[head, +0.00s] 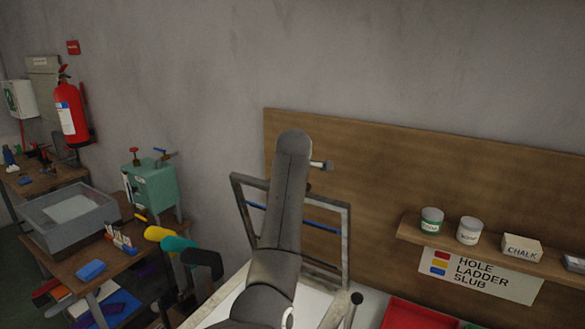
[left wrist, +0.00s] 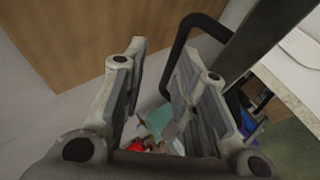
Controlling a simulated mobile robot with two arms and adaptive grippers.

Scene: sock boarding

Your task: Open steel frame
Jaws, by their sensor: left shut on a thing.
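The steel frame (head: 346,245) stands raised and leaning back near the wooden back panel, with a blue bar across it. Its hinge side at the bottom is partly hidden by my left arm, which crosses in front of it. In the left wrist view a dark frame bar (left wrist: 262,38) runs diagonally, with a black loop handle (left wrist: 179,50) beside it. My left gripper (left wrist: 163,68) has its two fingers around the handle, shut on it with a gap showing between the fingers. In the head view the left fingers are hidden behind the arm. My right gripper is not in view.
A pale worktop (head: 370,308) with a red tray (head: 420,317) lies below the frame. A shelf (head: 478,247) with tins and chalk is at right. Handles with yellow, teal and black ends (head: 180,245) stand at left, near a grey basin (head: 43,232) and a green machine (head: 157,187).

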